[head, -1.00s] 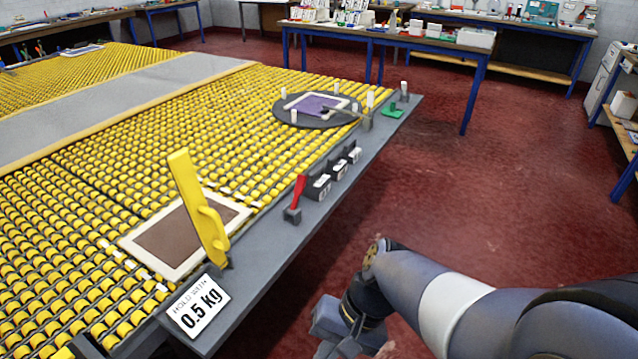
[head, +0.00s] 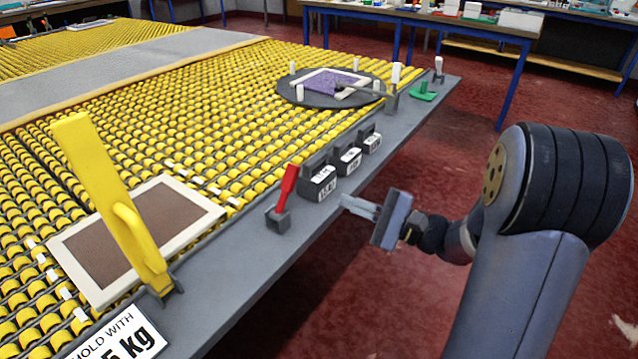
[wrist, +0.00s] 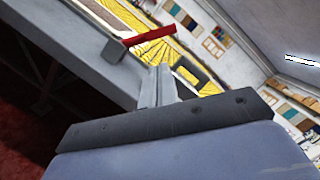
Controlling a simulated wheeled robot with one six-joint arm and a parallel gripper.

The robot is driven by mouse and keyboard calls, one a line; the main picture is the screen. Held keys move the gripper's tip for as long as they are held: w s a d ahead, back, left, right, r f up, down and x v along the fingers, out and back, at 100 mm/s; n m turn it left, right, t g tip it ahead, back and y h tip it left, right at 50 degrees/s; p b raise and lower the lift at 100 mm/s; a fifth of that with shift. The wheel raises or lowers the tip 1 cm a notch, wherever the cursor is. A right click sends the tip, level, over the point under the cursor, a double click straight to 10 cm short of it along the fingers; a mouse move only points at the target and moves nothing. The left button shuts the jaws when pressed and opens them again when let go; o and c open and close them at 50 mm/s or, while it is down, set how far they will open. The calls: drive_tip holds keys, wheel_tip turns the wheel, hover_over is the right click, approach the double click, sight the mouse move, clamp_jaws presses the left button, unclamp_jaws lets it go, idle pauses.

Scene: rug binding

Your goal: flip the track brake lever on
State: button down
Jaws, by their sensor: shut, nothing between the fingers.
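A red lever (head: 288,186) stands tilted up in a small grey base (head: 278,220) on the grey edge rail of the roller table. I take it for the track brake lever. My gripper (head: 347,203) is shut and empty, just right of the lever at the rail's outer edge, with a gap between them. In the wrist view the red lever (wrist: 149,36) and its base (wrist: 113,51) show beyond the closed fingertips (wrist: 160,70). The fingers look apart from the lever.
Three dark weights (head: 318,181) with white labels stand on the rail just behind the lever. A yellow handled bar (head: 105,185) rises by a framed brown panel (head: 168,215) at left. A round dark plate (head: 315,98) lies farther back. Red floor (head: 440,150) is open at right.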

sight(286, 190)
drive_tip(key=shift+w+d, duration=0.2)
drive_tip(key=x, duration=1)
drive_tip(key=shift+r, duration=0.1)
